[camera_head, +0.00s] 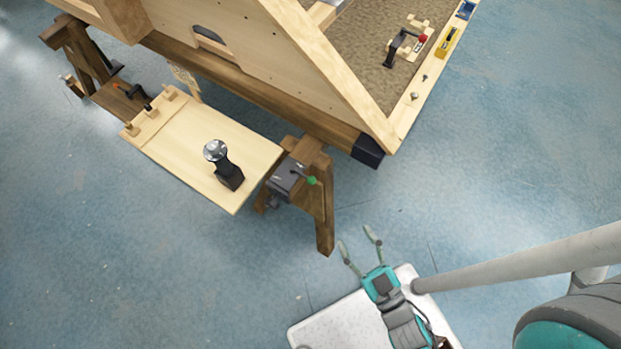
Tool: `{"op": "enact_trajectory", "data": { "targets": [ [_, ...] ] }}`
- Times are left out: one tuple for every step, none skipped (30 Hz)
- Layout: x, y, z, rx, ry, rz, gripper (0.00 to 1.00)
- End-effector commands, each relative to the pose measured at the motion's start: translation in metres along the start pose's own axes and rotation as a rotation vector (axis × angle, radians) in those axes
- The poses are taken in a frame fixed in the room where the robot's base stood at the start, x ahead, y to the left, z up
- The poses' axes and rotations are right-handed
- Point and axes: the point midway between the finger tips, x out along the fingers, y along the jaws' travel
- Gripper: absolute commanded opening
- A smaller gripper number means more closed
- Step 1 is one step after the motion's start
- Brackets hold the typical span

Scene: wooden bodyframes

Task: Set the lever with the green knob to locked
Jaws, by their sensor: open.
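The lever with the green knob (311,181) sits on a dark box (286,178) fixed to the wooden trestle (318,210) near the middle of the head view. The lever arm points right from the box, with the knob at its right end. Any lock markings on the box are too small to read. My gripper (359,240) is open and empty, below and to the right of the knob. Its two fingers point up and left, apart from the trestle and the lever.
A light wooden board (190,150) left of the lever carries a black stand with a shiny round top (216,152). A large wooden frame (250,80) lies above, its dark-capped corner (368,151) near the trestle. Another lever with a red knob (422,38) is at upper right.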

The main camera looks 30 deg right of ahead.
Motion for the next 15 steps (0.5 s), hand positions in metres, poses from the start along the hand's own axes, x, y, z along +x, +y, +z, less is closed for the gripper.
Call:
{"op": "enact_trajectory", "data": {
  "targets": [
    [0.013, -0.001, 0.011, -0.016, 0.031, -0.01, 0.57],
    [0.019, -0.002, 0.017, -0.025, 0.049, -0.021, 0.57],
    [0.028, -0.004, 0.025, -0.036, 0.07, -0.039, 0.57],
    [0.034, -0.005, 0.032, -0.043, 0.086, -0.053, 0.57],
    [0.04, -0.006, 0.038, -0.05, 0.1, -0.069, 0.57],
    [0.049, -0.008, 0.047, -0.059, 0.117, -0.091, 0.57],
    [0.055, -0.009, 0.053, -0.065, 0.128, -0.108, 0.57],
    [0.061, -0.009, 0.06, -0.07, 0.137, -0.128, 0.57],
    [0.07, -0.01, 0.069, -0.078, 0.149, -0.154, 0.57],
    [0.076, -0.01, 0.076, -0.083, 0.156, -0.174, 0.57],
    [0.082, -0.01, 0.084, -0.086, 0.162, -0.196, 0.57],
    [0.09, -0.009, 0.093, -0.09, 0.168, -0.225, 0.57],
    [0.097, -0.008, 0.101, -0.093, 0.172, -0.248, 0.57],
    [0.102, -0.007, 0.108, -0.095, 0.174, -0.272, 0.57],
    [0.11, -0.005, 0.118, -0.097, 0.173, -0.305, 0.57]
  ]
}}
